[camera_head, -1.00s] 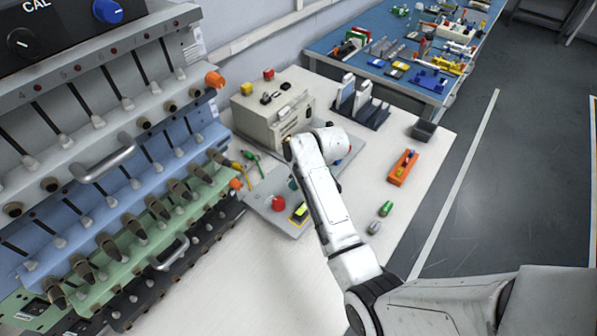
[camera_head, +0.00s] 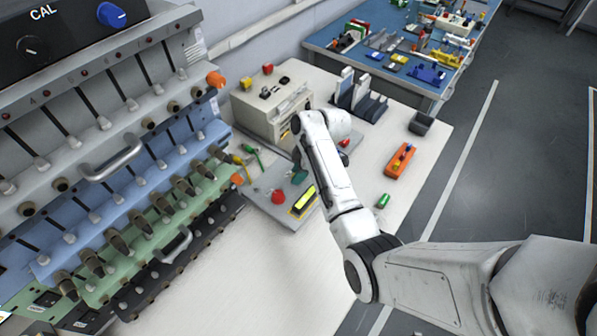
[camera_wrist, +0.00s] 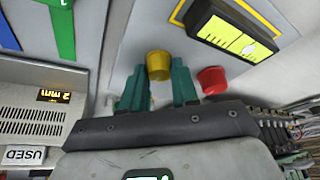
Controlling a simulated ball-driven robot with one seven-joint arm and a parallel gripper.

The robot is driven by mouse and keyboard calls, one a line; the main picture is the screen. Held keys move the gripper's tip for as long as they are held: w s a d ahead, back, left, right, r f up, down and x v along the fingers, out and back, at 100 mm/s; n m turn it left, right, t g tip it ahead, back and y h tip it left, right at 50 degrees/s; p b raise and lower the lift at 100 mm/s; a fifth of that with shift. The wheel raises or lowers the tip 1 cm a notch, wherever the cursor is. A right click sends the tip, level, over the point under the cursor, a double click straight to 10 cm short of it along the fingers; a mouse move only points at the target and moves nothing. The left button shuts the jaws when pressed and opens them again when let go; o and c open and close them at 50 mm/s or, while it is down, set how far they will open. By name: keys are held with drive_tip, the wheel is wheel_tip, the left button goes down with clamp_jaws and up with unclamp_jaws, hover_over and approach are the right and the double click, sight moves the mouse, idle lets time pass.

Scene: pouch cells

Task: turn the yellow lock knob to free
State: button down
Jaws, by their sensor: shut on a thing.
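The yellow lock knob (camera_wrist: 159,64) is a short round knob on a grey panel (camera_wrist: 125,45) in the wrist view. My gripper (camera_wrist: 161,80) has two teal fingers, one on each side of the knob, and is shut on it. A red button (camera_wrist: 212,80) sits just right of the right finger. A black block with a yellow label (camera_wrist: 235,35) lies above right, inside a yellow outline. In the head view a teal part of my gripper (camera_head: 300,176) shows over the panel (camera_head: 262,194); my arm hides the knob there.
The red button (camera_head: 278,196) and the yellow-labelled block (camera_head: 303,200) sit beside my gripper. A beige box machine (camera_head: 262,115) stands behind. A rack with rows of clips (camera_head: 130,185) is at left. An orange holder (camera_head: 399,160) and green cylinder (camera_head: 383,201) lie right. The front white table is clear.

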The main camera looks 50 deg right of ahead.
idle(0.4)
drive_tip(key=c, duration=0.8)
unclamp_jaws()
drive_tip(key=shift+c, duration=0.2)
drive_tip(key=v, duration=1)
drive_tip(key=shift+s+r, duration=0.15)
drive_tip(key=shift+r, duration=0.2)
drive_tip(key=shift+d, duration=0.1)
drive_tip(key=s+a+f+m+g+h, duration=0.1)
drive_tip(key=s+a+f+m, duration=0.2)
drive_tip(key=s+a, duration=0.6)
drive_tip(key=s+a+f+m+g+h, duration=0.1)
drive_tip(key=s+a+f+m+h, duration=0.1)
drive_tip(key=s+a+m, duration=0.3)
drive_tip(key=s+a+f, duration=0.1)
drive_tip(key=s+a, duration=0.3)
drive_tip(key=s, duration=0.5)
drive_tip(key=shift+f, duration=0.3)
